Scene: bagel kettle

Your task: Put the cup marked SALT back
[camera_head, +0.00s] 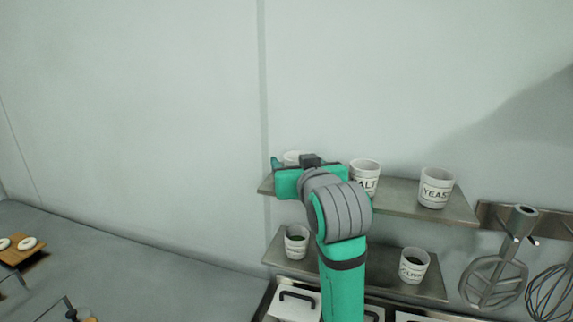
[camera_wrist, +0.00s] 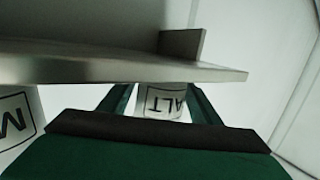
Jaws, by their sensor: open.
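A white cup (camera_head: 366,176) stands on the upper shelf, just right of my wrist. Its black letters end in "ALT"; my arm hides the first letter. My gripper (camera_head: 283,174) is by the left end of that shelf, in front of another white cup (camera_head: 292,157) whose label is hidden. In the wrist view my open gripper (camera_wrist: 160,92) has a cup (camera_wrist: 161,103) between or just beyond its fingers. Its label shows letters like "ALT", partly cut off. I cannot tell whether the fingers touch it. A shelf edge covers part of it.
The upper shelf (camera_head: 400,199) also holds a YEAST cup (camera_head: 436,188). The lower shelf (camera_head: 432,290) holds a cup at left (camera_head: 297,242) and one at right (camera_head: 414,266). Utensils (camera_head: 493,282) hang at right. A second cup (camera_wrist: 14,122) is left in the wrist view.

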